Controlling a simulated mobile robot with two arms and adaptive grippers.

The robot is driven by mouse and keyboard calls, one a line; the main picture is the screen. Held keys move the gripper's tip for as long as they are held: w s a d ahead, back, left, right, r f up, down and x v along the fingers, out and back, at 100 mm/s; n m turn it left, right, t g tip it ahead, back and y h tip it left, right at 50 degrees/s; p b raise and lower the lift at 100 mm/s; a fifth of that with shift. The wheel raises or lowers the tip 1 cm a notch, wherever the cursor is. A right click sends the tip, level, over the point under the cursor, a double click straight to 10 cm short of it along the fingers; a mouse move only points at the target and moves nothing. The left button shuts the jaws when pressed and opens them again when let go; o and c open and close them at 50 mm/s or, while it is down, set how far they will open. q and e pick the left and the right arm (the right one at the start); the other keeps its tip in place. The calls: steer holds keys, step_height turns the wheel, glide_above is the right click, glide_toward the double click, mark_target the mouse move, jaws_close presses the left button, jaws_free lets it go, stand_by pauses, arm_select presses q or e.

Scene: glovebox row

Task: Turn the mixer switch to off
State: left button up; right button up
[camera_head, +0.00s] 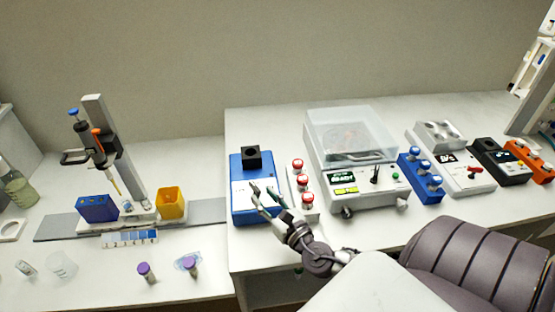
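The mixer is most likely the blue box (237,165) with a black square cup on its top and a pale front panel, standing at the left end of the raised bench. My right gripper (262,189) is in front of its panel, coming from the lower right, with its two fingers apart and nothing seen between them. The fingertips overlap the panel in the picture; I cannot tell if they touch it. I cannot make out the mixer switch or its setting; the fingers cover part of the panel. My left gripper is out of view.
Right of the mixer stand a rack of red-capped vials (304,187), a clear-lidded machine (346,130) and a blue rack (421,178). A pipette stand (100,120) and a yellow box (171,203) are on the lower bench at left.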

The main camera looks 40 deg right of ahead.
steer(key=s, duration=0.6)
steer(key=shift+s+a, duration=0.25)
steer(key=shift+s, duration=0.05)
